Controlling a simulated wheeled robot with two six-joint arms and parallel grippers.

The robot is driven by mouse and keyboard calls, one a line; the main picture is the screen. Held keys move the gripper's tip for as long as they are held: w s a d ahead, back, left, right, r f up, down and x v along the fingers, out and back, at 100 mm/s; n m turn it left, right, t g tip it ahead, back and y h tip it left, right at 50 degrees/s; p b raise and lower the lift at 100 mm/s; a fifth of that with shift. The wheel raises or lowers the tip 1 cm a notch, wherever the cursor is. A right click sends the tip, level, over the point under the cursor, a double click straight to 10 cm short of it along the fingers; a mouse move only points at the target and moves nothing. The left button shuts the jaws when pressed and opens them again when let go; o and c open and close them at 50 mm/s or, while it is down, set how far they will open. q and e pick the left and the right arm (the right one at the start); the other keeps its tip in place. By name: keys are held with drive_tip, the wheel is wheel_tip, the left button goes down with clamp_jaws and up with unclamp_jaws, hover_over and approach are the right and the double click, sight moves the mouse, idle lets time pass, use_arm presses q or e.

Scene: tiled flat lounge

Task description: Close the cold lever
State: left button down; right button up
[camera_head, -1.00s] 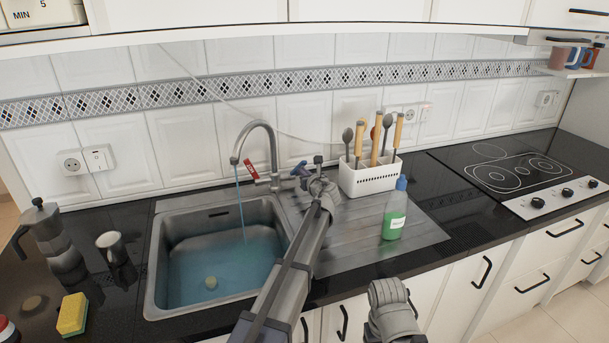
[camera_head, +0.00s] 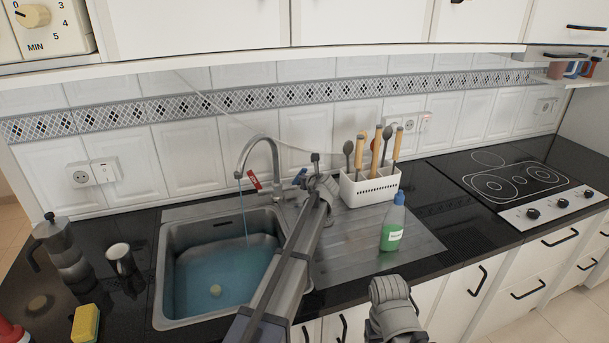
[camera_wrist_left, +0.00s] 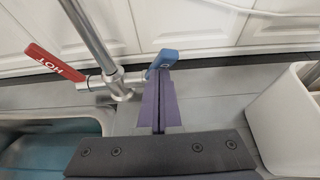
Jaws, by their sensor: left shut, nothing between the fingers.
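The tap (camera_head: 272,160) stands behind the sink, with a thin blue stream falling from its spout. Its red HOT lever (camera_wrist_left: 54,62) sticks out to the left in the left wrist view. The blue cold lever (camera_wrist_left: 161,61) sits on the right side of the tap, angled up to the right; it also shows in the head view (camera_head: 300,176). My left gripper (camera_wrist_left: 161,78) is shut and empty, with its tips at the blue lever's near side, appearing to touch or nearly touch it. The exact contact is hidden. My right gripper is out of view.
The sink (camera_head: 165,290) holds bluish water. A white utensil caddy (camera_head: 369,188) and a green soap bottle (camera_head: 393,225) stand right of my left arm. The hob is farther right.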

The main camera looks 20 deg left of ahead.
sight(301, 170)
use_arm(q)
drive_tip(key=w+r+g+p, duration=0.1)
drive_tip(key=p, duration=0.1)
drive_tip(key=a+r+g+h+p, duration=0.1)
drive_tip(key=p, duration=0.2)
drive_tip(key=shift+w, duration=0.4)
drive_tip(key=shift+w+a+g+h+p, duration=0.2)
drive_tip(key=shift+g+h+p, duration=0.1)
drive_tip(key=shift+g+h, duration=0.1)
drive_tip(key=shift+w, duration=0.1)
drive_tip(key=shift+w+a, duration=0.1)
drive_tip(key=shift+a, duration=0.05)
